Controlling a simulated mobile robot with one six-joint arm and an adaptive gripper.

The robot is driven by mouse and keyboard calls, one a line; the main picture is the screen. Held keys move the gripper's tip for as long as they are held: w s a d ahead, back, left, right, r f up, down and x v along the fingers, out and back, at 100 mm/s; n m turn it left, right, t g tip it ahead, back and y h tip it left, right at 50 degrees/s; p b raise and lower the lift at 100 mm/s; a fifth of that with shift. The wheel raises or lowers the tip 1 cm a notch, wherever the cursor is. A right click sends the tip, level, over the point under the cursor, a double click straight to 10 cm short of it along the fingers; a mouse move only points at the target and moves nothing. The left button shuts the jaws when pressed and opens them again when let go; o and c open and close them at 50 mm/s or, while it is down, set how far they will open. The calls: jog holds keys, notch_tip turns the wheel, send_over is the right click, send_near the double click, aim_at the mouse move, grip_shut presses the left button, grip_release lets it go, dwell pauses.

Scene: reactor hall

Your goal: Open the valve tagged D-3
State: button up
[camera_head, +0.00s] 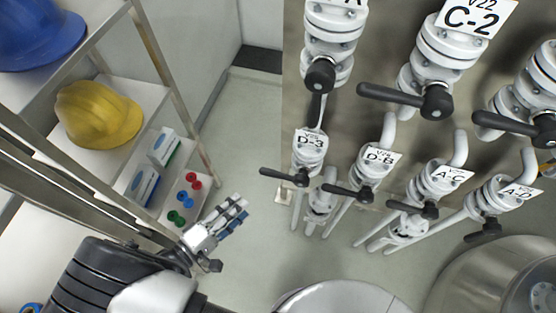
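The valve tagged D-3 (310,155) is a white pipe valve in the lower row, at the middle of the camera_head view. Its tag (309,141) faces up. Its black lever handle (284,177) points to the left and lies roughly level in the picture. My gripper (238,212) is left of and below the D-3 handle in the picture, apart from it. The fingers point toward the upper right. They look close together, and whether a gap lies between the tips is too small to tell. I see nothing held in them.
Valve D-B (368,175) stands just right of D-3, then A-C (437,190) and A-D (503,196). Larger valves, including C-2 (440,50), hang above. A shelf (187,110) with helmets and boxes stands left. Metal drums (345,297) stand below. Open floor lies between shelf and valves.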

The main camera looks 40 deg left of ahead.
aim_at(273, 174)
jog(key=shift+y, duration=0.4)
jog(key=x, duration=0.5)
jog(key=b+x, duration=0.1)
jog(key=x, duration=1)
jog(key=shift+w+a+f, duration=0.1)
jog(key=shift+w+f, duration=0.15)
jog(key=shift+f, duration=0.15)
jog(key=shift+c, duration=0.3)
grip_shut()
